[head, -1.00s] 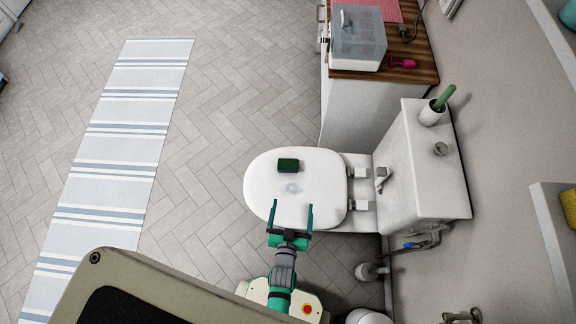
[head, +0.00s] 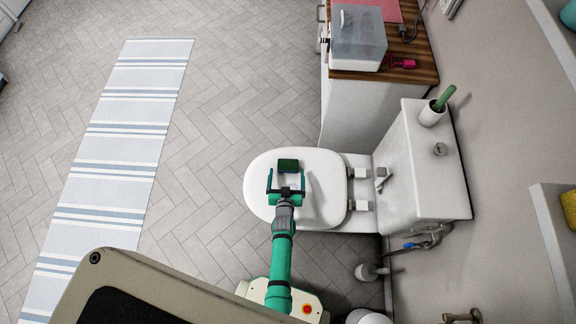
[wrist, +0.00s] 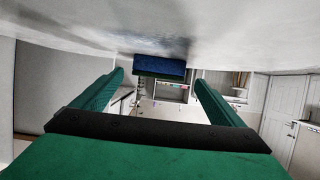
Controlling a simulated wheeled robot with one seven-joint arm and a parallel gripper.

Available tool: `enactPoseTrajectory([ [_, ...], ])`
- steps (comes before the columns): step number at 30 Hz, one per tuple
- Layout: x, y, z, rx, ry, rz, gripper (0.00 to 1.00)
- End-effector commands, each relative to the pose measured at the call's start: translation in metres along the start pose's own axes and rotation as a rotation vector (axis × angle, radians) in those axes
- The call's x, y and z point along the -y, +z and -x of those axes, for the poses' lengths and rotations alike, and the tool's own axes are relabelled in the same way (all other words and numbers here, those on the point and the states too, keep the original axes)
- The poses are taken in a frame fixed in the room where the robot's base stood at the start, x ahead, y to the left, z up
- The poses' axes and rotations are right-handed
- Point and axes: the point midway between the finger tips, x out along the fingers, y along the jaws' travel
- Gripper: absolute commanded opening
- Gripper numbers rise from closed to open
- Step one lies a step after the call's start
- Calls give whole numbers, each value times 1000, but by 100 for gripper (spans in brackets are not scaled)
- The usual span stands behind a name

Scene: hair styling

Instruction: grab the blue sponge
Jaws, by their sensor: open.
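The sponge (head: 288,165) lies on the closed white toilet lid (head: 262,204). From above it looks dark green; in the wrist view the sponge (wrist: 160,66) shows a blue layer and a thin dark green layer. My gripper (head: 287,174) is over the lid, just on the near side of the sponge, with its fingers pointing at it. In the wrist view my gripper (wrist: 160,85) is open and empty, and the sponge sits ahead, between the two green fingers in the picture. I cannot tell whether the fingertips flank the sponge.
The toilet tank (head: 424,170) stands right of the lid, with a green-handled brush in a white cup (head: 431,114) on it. A wooden-topped cabinet (head: 400,67) with a clear-lidded box (head: 358,42) is behind. A striped rug (head: 125,130) lies on open floor at left.

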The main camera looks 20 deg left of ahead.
Motion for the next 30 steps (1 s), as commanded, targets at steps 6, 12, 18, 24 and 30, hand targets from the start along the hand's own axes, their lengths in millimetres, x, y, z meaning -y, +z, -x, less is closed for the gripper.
enactPoseTrajectory([
  [6,-1,-2,-12,-1,1,0,92],
  [12,-5,-10,-40,-1,2,0,92],
  [18,-4,-8,-54,1,1,-1,92],
  [24,-3,-8,-58,0,0,1,92],
  [30,-3,-8,-57,0,0,1,83],
])
